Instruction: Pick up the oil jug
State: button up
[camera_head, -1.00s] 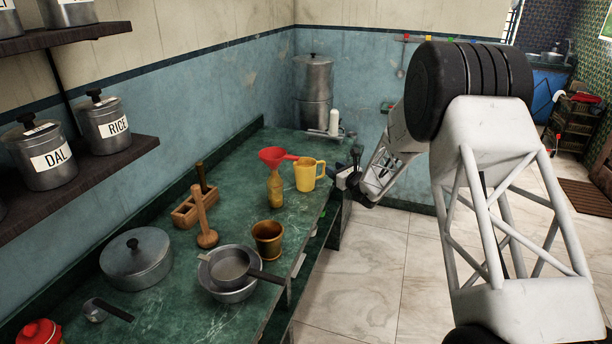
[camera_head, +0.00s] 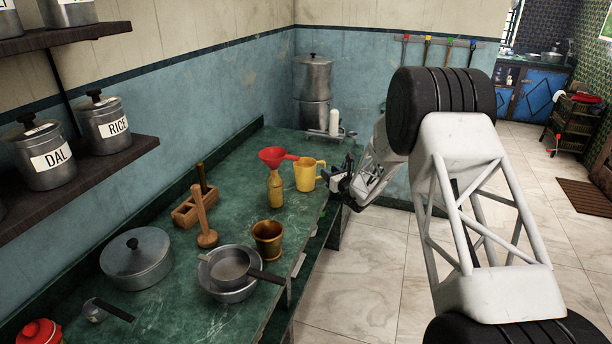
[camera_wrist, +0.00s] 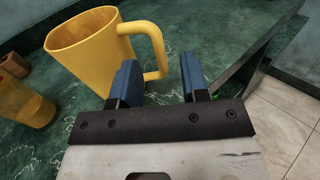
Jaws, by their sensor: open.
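The oil jug, a yellow jug (camera_head: 304,178) with a side handle, stands upright on the green counter (camera_head: 165,308), near its right edge. In the wrist view the jug (camera_wrist: 95,55) fills the upper left, its handle toward my gripper. My gripper (camera_wrist: 158,78) is open and empty, with blue fingers. The handle shows in the gap between the fingertips, close to the left finger; I cannot tell whether it touches. In the head view my gripper (camera_head: 333,178) is just right of the jug, at handle height.
A yellow-brown bottle (camera_head: 275,190) stands left of the jug, with a red funnel (camera_head: 273,156) at its top. A brass cup (camera_head: 268,238) and pan (camera_head: 230,268) are nearer. A steel container (camera_head: 313,85) stands behind. Open floor lies right of the counter.

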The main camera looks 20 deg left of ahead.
jog(key=shift+w+a, duration=0.3)
jog(key=shift+a, duration=0.05)
jog(key=shift+w+a, duration=0.1)
jog(key=shift+x, duration=2.5)
jog(key=shift+r, duration=0.1)
grip_shut()
